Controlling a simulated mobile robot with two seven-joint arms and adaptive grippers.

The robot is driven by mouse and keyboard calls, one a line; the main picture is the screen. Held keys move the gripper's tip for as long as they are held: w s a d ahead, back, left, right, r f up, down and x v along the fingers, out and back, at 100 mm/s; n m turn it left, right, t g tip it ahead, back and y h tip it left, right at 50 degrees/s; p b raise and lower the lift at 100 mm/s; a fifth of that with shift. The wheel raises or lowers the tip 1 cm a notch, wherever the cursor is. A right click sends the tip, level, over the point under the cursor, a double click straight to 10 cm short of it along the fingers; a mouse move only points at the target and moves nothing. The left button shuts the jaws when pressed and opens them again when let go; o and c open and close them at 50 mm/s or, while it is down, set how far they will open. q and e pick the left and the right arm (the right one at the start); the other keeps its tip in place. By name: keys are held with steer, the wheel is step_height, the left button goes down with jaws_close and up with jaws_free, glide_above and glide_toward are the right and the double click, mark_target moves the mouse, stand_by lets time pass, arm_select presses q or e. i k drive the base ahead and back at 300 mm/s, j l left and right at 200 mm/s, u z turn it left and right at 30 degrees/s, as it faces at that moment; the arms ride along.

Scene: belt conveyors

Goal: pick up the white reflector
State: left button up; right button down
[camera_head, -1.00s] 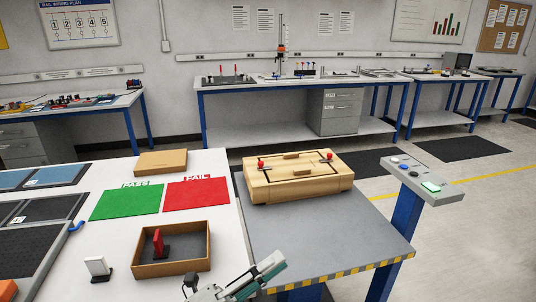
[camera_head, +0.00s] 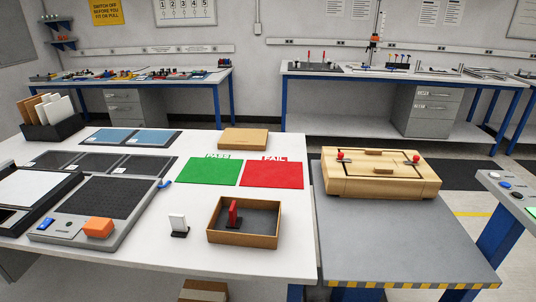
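The white reflector (camera_head: 177,223) stands upright on a small black base on the white table (camera_head: 128,262). It is just left of an open cardboard box (camera_head: 243,239) and apart from it. A red reflector (camera_head: 233,212) on a black base stands inside that box, near its left side. Neither of my grippers is in view now.
A grey device with an orange block (camera_head: 99,228) lies left of the white reflector. Behind are a green PASS mat (camera_head: 210,171), a red FAIL mat (camera_head: 272,175) and a closed cardboard box (camera_head: 244,139). A wooden case (camera_head: 379,174) sits on the grey conveyor (camera_head: 395,240) at right.

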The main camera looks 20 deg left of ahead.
mark_target(180, 228)
steer(key=u, duration=1.25)
